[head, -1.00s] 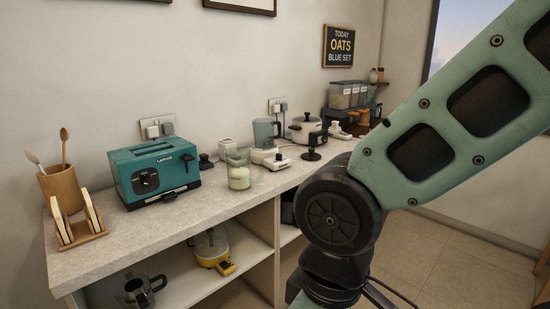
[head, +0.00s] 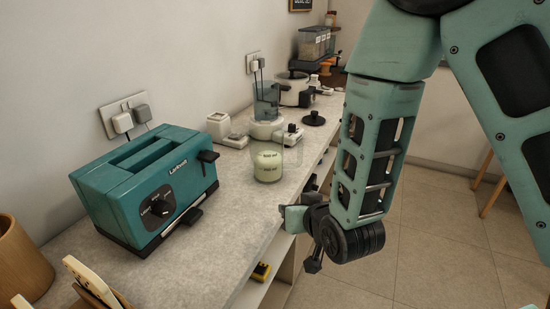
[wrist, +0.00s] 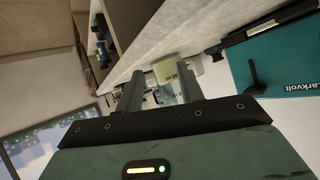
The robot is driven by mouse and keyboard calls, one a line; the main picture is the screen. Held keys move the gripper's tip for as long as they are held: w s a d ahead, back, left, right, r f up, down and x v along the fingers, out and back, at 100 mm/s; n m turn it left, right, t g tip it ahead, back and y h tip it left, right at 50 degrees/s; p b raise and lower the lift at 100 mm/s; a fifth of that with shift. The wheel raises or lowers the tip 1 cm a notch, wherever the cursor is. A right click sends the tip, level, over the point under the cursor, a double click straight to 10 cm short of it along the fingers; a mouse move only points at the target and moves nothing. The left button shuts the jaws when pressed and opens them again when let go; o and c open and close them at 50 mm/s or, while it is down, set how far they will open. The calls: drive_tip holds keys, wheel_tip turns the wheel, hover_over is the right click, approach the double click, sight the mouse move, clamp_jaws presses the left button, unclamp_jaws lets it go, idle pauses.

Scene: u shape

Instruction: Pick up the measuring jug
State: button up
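The measuring jug (head: 268,165) is clear, with dark markings and pale contents. It stands upright on the counter, right of the teal toaster. In the wrist view the jug (wrist: 169,82) shows ahead of the fingers and between them, partly covered by the right finger. My gripper (wrist: 160,88) is open and empty, its two fingers well apart. In the head view my gripper (head: 290,217) is at the counter's front edge, nearer the camera than the jug and apart from it. Its fingers are only partly seen there.
The teal toaster (head: 150,185) stands left of the jug, its lever facing the jug side. The counter (head: 215,245) is bare in front of the jug. A shelf with a yellow item (head: 261,272) lies below.

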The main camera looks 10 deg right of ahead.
drive_tip(key=w+d+r+t+h, duration=0.1)
drive_tip(key=w+d+t+h, duration=0.1)
drive_tip(key=d+t, duration=0.3)
drive_tip(key=t+p, duration=0.1)
drive_tip(key=p, duration=0.3)
approach(301, 155)
drive_tip(key=w, duration=0.5)
drive_tip(key=shift+w+a+f, duration=0.15)
drive_tip(key=shift+w+f, duration=0.15)
drive_tip(key=shift+f, duration=0.05)
drive_tip(key=w, duration=0.1)
drive_tip(key=w+p, duration=0.1)
drive_tip(key=w, duration=0.1)
drive_tip(key=w+p, duration=0.1)
drive_tip(key=shift+w+r, duration=0.3)
drive_tip(key=shift+w, duration=0.05)
drive_tip(key=shift+w+f, duration=0.15)
drive_tip(key=shift+w, duration=0.2)
clamp_jaws()
